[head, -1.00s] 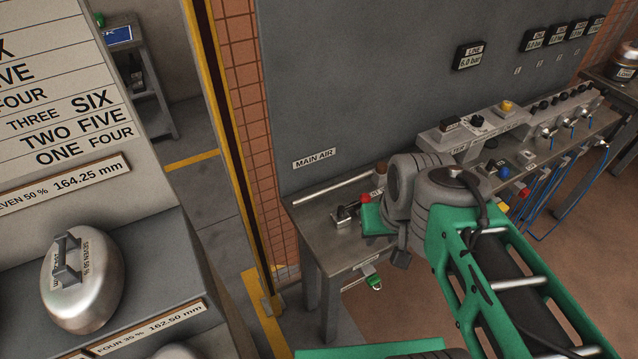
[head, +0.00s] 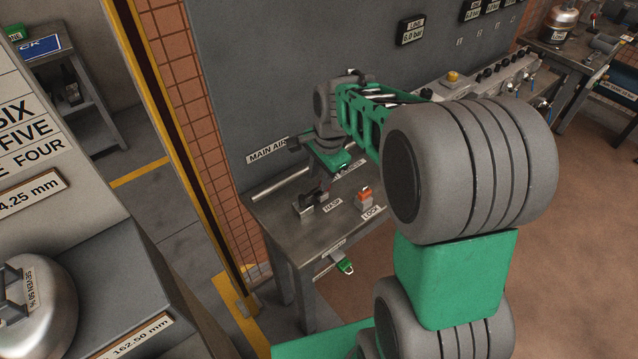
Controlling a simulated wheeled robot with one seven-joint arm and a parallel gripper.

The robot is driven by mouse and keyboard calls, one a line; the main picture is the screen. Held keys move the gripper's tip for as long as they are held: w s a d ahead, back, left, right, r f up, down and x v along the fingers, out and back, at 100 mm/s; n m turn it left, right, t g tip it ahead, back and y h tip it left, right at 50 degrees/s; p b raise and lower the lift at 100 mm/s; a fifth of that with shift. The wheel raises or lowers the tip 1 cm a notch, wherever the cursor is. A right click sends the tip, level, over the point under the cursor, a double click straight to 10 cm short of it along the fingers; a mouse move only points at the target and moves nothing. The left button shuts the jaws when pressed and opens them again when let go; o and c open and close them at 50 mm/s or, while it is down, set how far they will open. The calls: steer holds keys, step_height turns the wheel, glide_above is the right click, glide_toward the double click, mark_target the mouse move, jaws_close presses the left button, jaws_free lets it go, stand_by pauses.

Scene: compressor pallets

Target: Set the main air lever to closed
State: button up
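The MAIN AIR sign (head: 267,150) is on the grey wall panel above a steel bench (head: 262,222). A silver pipe (head: 280,184) runs along the back of the bench below the sign. Its right part passes behind my gripper (head: 324,160), which is over the back of the bench. The main air lever is not clearly visible; my gripper and wrist cover that stretch. My fingertips are not clear enough to tell whether they are open or shut, or touching anything.
A dark hasp (head: 311,202) and an orange-red lock (head: 364,197) sit on the bench in front of my gripper. A green tag (head: 345,267) hangs at the front edge. A yellow post (head: 170,130) and a plinth stand left.

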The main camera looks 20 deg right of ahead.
mark_target(318, 189)
steer(key=f, duration=0.3)
steer(key=shift+w+a+f, duration=0.1)
steer(key=shift+w+f, duration=0.25)
steer(key=shift+f, duration=0.05)
jaws_close()
steer(key=shift+w+r, duration=0.1)
stand_by(1.0)
